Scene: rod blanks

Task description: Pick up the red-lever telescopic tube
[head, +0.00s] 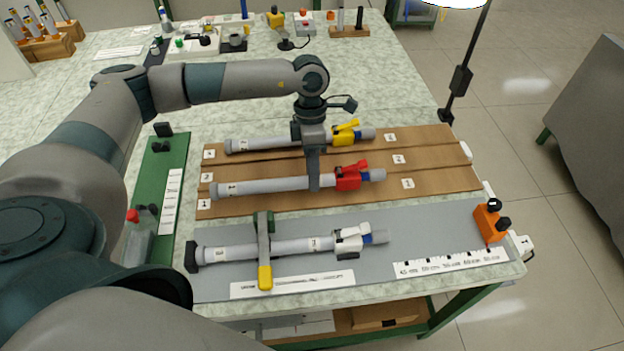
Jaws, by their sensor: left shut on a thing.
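My left gripper (314,184) comes down from above and is shut on this tube, just left of the red clamp. Whether the tube touches the board under the fingers is hidden. My right gripper does not show.
A yellow-lever tube (265,143) lies just behind on the brown board (440,178). A white-lever tube (222,252) lies in front on a grey mat (420,235) under a yellow-ended clamp bar (264,274). An orange block (489,223) stands at the mat's right end.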

